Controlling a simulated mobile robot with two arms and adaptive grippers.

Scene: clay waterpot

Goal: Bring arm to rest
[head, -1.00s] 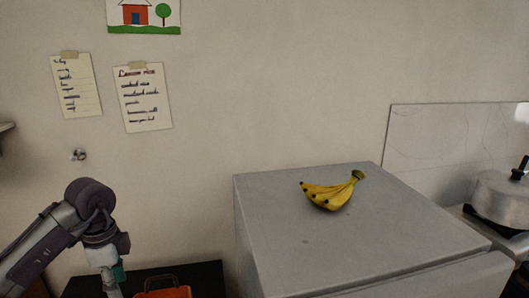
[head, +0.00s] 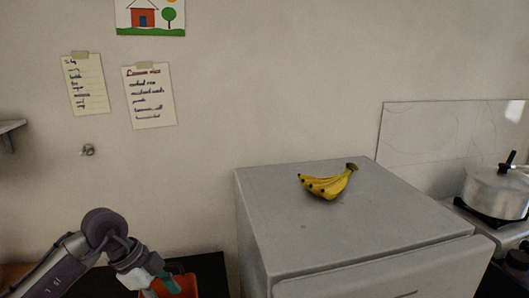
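My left arm comes in from the lower left, bent at a dark joint. Its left gripper (head: 160,286) is at the bottom edge, in front of an orange object (head: 183,284) on a dark surface. The gripper is partly cut off by the frame, and I cannot tell whether its fingers are open or shut. Whether it touches the orange object is also unclear. My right arm and gripper are not in view.
A grey fridge-like cabinet (head: 300,225) stands at centre right with bananas (head: 328,184) on top. A lidded metal pot (head: 497,192) sits on a stove at the right. A shelf (head: 10,128) juts from the wall at the left.

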